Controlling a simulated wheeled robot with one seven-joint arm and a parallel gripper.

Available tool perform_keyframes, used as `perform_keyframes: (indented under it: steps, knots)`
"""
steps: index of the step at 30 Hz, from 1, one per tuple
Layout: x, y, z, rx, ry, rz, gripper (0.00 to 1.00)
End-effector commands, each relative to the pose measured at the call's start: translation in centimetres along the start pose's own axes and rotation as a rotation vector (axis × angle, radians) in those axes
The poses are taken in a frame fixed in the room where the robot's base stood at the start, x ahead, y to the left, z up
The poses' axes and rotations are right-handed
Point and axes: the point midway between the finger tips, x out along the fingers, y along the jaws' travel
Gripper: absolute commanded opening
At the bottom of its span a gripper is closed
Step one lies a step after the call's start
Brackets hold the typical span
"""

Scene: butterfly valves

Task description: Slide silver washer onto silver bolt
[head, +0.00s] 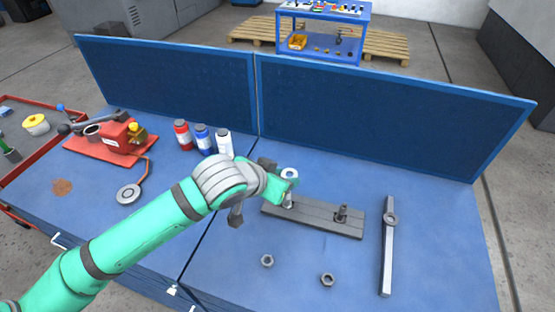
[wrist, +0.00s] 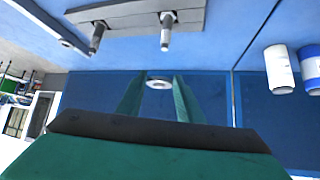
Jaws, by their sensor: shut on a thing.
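My gripper (wrist: 159,88) is shut on the silver washer (wrist: 159,83), a pale ring held flat between the two fingertips. The washer also shows in the head view (head: 289,173), at the end of my arm. The silver bolt (head: 288,201) stands upright on the left part of a grey plate, just below the washer in the head picture. In the wrist view this bolt (wrist: 167,32) shows apart from the washer. The exact gap and alignment are hard to tell.
A darker bolt (head: 341,213) stands on the right part of the grey plate (head: 312,219). Two loose nuts (head: 267,261) (head: 328,280) and a long metal lever (head: 388,250) lie on the blue table. Several bottles (head: 202,138) and a red valve piece (head: 118,136) stand left.

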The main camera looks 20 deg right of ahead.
Motion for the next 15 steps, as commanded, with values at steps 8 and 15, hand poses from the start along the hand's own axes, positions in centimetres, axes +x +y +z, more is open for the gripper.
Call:
perform_keyframes:
  steps: [8, 15]
  knots:
    - [0.6, 0.0, 0.7, -0.001, 0.001, 0.001, 0.07]
    - [2.0, -0.1, 2.2, -0.001, 0.0, 0.0, 0.07]
